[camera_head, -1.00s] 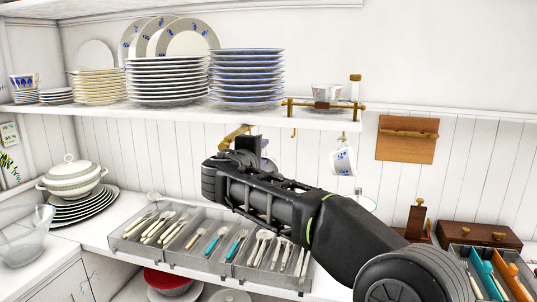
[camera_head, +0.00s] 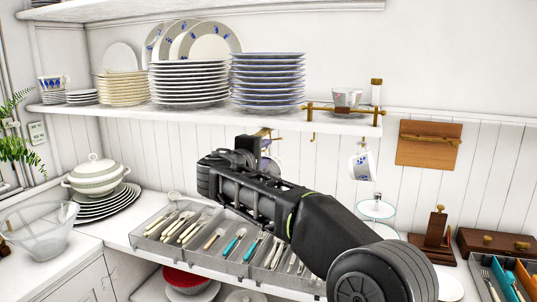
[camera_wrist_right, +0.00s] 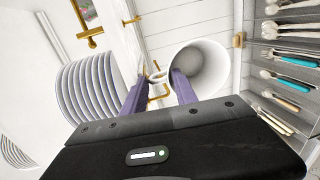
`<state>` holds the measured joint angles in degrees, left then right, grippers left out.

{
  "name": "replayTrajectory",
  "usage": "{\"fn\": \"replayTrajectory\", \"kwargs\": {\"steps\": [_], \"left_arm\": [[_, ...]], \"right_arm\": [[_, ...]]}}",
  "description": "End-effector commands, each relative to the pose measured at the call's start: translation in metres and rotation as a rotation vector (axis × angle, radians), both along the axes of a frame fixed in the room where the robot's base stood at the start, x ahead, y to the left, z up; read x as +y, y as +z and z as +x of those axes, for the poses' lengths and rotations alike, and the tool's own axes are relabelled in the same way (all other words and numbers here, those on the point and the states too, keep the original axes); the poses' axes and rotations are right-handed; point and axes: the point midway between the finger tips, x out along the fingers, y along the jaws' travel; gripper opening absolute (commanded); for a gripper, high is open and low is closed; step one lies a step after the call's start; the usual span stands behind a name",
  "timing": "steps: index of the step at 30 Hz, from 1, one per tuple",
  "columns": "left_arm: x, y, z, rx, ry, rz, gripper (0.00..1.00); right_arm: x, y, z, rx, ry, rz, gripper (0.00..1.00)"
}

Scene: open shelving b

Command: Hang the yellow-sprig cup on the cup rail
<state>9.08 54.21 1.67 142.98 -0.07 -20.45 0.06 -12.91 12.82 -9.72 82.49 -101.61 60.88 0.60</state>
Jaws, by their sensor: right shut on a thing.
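My right gripper (camera_wrist_right: 158,88) is shut on a white cup (camera_wrist_right: 203,66), whose open mouth faces the wrist camera. The handle side lies between the purple fingertips. In the head view this cup (camera_head: 275,166) shows only in part behind my dark wrist, under the shelf edge; its sprig pattern cannot be made out. A brass hook (camera_wrist_right: 157,92) shows close to the handle in the wrist view; I cannot tell whether the handle is on it. Brass hooks (camera_head: 312,137) hang below the shelf. Another cup with blue sprigs (camera_head: 361,166) hangs at right. My left gripper is not in view.
Above, the shelf (camera_head: 205,120) carries plate stacks (camera_head: 268,80), a small cup (camera_head: 347,97) and a brass rail (camera_head: 340,109). Below are a grey cutlery tray (camera_head: 160,238), a lidded tureen (camera_head: 97,175) and a glass stand (camera_head: 376,207). A wooden board (camera_head: 428,143) is on the wall.

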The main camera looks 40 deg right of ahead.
Motion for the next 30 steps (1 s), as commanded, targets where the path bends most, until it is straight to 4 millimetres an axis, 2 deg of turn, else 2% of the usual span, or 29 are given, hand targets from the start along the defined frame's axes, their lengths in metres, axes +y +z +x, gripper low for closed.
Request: {"fn": "replayTrajectory", "kwargs": {"steps": [1,8,30], "left_arm": [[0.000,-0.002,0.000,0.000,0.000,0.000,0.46],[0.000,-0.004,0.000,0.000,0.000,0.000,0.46],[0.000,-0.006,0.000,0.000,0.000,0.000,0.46]], "right_arm": [[0.013,-0.009,0.010,0.012,0.031,0.000,0.00],[0.013,-0.017,0.019,0.018,0.037,0.002,0.00],[0.013,-0.019,0.020,0.019,0.039,0.003,0.00]]}}
